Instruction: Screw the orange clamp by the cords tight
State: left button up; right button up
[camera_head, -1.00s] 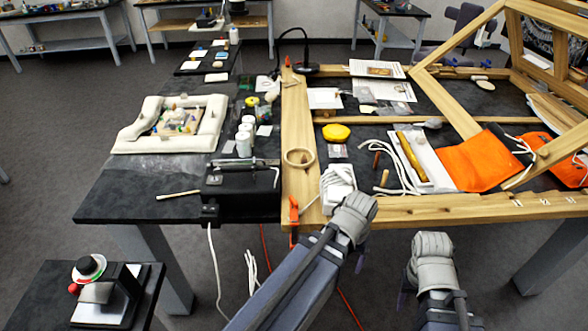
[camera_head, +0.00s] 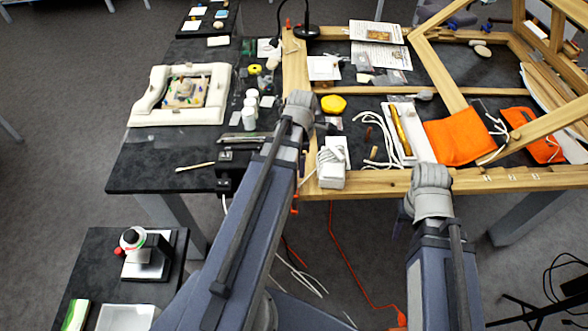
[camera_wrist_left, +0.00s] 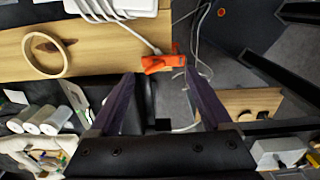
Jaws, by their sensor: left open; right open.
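The orange clamp (camera_wrist_left: 163,63) sits on the edge of the wooden frame in the left wrist view, beside a white cord and white adapter. In the head view only a small part of the clamp (camera_head: 295,207) shows beside my left arm. My left gripper (camera_wrist_left: 159,73) is open, its two purple fingers pointing toward the clamp, one on each side in the picture. I cannot tell how far the clamp is from the fingertips. My right gripper (camera_head: 428,203) is open and empty by the frame's front rail; its fingers are mostly hidden.
The white adapter (camera_head: 332,178) with coiled cords stands on the frame corner. A wooden ring (camera_wrist_left: 45,50) and white jars (camera_wrist_left: 42,118) lie near the left gripper. Orange cloth (camera_head: 457,140) lies beyond the right gripper. Cables hang below the table edge.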

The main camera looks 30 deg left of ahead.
pick_arm(q)
jog(key=a+n, duration=0.1)
jog(key=n, duration=0.1)
jog(key=a+n, duration=0.1)
jog(key=n, duration=0.1)
jog(key=shift+a+n, duration=0.15)
jog(key=shift+n, duration=0.15)
jog(key=shift+f, duration=0.15)
notch_tip(320, 180, down, 8)
jog(key=b, duration=0.8)
jog(key=shift+r, duration=0.2)
grip_shut()
